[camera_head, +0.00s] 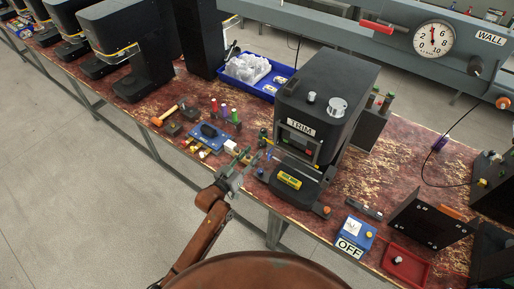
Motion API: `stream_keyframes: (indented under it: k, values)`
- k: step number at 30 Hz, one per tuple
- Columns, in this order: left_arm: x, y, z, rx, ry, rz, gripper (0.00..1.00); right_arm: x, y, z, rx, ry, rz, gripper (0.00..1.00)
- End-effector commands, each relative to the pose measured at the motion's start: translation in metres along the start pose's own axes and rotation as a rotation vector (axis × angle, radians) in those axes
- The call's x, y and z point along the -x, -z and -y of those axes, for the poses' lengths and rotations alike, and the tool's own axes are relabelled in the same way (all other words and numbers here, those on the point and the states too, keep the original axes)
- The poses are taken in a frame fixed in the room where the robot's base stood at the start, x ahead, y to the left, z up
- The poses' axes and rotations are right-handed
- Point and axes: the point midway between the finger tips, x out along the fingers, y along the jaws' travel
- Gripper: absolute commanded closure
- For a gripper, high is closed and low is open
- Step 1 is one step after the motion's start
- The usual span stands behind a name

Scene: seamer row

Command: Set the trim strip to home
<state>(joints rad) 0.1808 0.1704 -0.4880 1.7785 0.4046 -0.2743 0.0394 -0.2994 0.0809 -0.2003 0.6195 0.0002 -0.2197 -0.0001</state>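A black machine (325,98) labelled TRIM stands on the bench at centre. Below its label, a strip (297,146) with green and red parts crosses its front; I take this for the trim strip, but its setting is too small to read. My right gripper is not in view.
Left of the gripper are a blue block-like tool (209,131), coloured-handled tools and an orange-handled hammer (165,115). A blue tray (262,78) is behind. At right are a blue OFF box (354,237), a red tray (405,265) and a black angled plate (431,222). A dial (433,38) hangs behind.

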Motion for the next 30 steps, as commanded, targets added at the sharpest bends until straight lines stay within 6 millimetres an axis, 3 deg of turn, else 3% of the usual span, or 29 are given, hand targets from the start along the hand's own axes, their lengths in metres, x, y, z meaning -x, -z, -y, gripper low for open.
stream_keyframes:
  k: [3,10,24,26,28,30]
  values:
    - [0.028,-0.001,0.001,-0.001,0.001,0.002,0.66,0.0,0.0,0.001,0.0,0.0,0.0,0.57]
    - [0.063,-0.001,0.0,0.0,0.001,0.001,0.66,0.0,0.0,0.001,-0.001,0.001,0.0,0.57]
    - [0.073,-0.001,0.0,0.0,0.001,0.001,0.66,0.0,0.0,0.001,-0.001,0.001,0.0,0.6]
    - [0.073,-0.008,0.004,0.0,0.009,0.01,0.66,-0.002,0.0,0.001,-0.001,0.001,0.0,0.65]
    - [0.075,-0.03,0.017,0.002,0.033,0.037,0.66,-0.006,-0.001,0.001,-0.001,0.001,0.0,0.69]
    - [0.081,-0.07,0.038,0.005,0.076,0.087,0.66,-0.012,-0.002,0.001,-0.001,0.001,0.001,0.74]
